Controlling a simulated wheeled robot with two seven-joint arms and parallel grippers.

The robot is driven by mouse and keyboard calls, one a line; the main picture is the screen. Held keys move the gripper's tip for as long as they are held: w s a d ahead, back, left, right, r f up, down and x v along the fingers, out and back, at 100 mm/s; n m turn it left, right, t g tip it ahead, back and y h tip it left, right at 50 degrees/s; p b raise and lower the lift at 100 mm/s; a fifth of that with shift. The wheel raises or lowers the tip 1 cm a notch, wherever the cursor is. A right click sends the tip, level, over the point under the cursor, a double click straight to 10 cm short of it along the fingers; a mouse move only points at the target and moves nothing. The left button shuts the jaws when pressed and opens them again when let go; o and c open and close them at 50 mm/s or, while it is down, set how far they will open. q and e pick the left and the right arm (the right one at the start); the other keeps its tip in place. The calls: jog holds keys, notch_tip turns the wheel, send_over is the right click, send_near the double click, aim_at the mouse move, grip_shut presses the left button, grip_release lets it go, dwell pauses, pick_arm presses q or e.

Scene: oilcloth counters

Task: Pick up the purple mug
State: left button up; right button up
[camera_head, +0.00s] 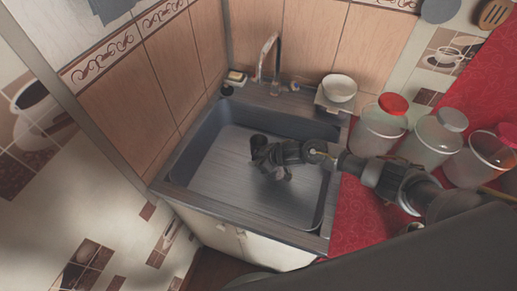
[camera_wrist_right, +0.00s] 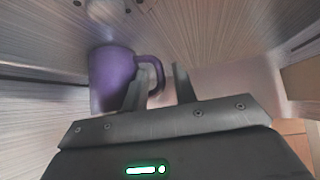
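The purple mug (camera_wrist_right: 112,72) shows at the left of centre in the right wrist view, its handle (camera_wrist_right: 157,72) turned to the right. In the head view a dark shape that looks like the mug (camera_head: 258,140) stands in the sink, partly covered by my right gripper (camera_head: 268,163). In the wrist view my right gripper (camera_wrist_right: 160,70) is open. Its left finger overlaps the handle, and the handle's outer part shows in the gap between the fingers. I cannot tell whether a finger touches it. My left gripper is not in view.
The grey sink (camera_head: 222,176) has raised walls around the mug. A faucet (camera_head: 268,55) rises at its back edge. A white bowl (camera_head: 340,87) stands at the back right. Several glass jars (camera_head: 378,130) line the red counter (camera_head: 352,212) near my right arm.

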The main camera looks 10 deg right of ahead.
grip_shut()
jog(key=shift+r, duration=0.15)
jog(key=shift+w+r, duration=0.1)
jog(key=shift+r, duration=0.9)
jog(key=s+a+r, duration=0.3)
jog(key=s+r, duration=0.7)
jog(key=s, duration=0.3)
jog(key=shift+s+r+p, duration=0.3)
jog(key=shift+r+p, duration=0.05)
jog(key=shift+p, duration=0.05)
jog(key=shift+s+a, duration=0.1)
dwell(1.6)
